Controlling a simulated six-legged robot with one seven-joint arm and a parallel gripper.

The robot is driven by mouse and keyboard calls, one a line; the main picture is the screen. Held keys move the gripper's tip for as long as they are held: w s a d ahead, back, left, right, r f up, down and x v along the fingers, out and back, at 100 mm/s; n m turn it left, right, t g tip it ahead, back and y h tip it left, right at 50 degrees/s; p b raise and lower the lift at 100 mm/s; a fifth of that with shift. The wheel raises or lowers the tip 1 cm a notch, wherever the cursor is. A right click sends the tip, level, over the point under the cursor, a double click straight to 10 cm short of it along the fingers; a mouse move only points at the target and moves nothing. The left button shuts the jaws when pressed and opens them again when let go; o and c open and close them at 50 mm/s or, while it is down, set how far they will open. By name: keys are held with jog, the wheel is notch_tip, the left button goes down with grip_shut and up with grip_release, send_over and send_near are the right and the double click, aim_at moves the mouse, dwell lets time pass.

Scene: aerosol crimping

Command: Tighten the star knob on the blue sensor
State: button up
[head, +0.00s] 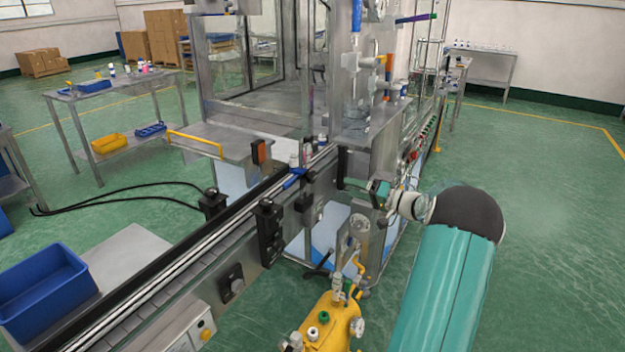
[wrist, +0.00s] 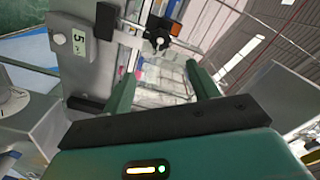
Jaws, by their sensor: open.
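My gripper (head: 372,188) is at the end of the teal arm, beside the conveyor near the machine's front corner. In the wrist view, its two green fingers (wrist: 160,84) stand wide apart with nothing between them. A small blue part (wrist: 175,10) shows at the top of the wrist view, with a dark clamp-like piece (wrist: 157,38) below it, beyond the fingertips. I cannot tell whether this is the blue sensor and its star knob. In the head view, a blue piece (head: 293,178) sits at the conveyor rail by some small bottles; no star knob can be made out on it.
The conveyor (head: 180,268) runs diagonally to the metal machine frame (head: 365,125). A plate marked 5 (wrist: 80,42) is close to the left finger. A blue bin (head: 42,290) is at lower left. Floor at right is clear.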

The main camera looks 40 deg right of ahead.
aim_at(315, 177)
jog(key=x, duration=1.2)
jog(key=shift+w+a, duration=0.1)
jog(key=shift+a, duration=0.1)
jog(key=c, duration=1)
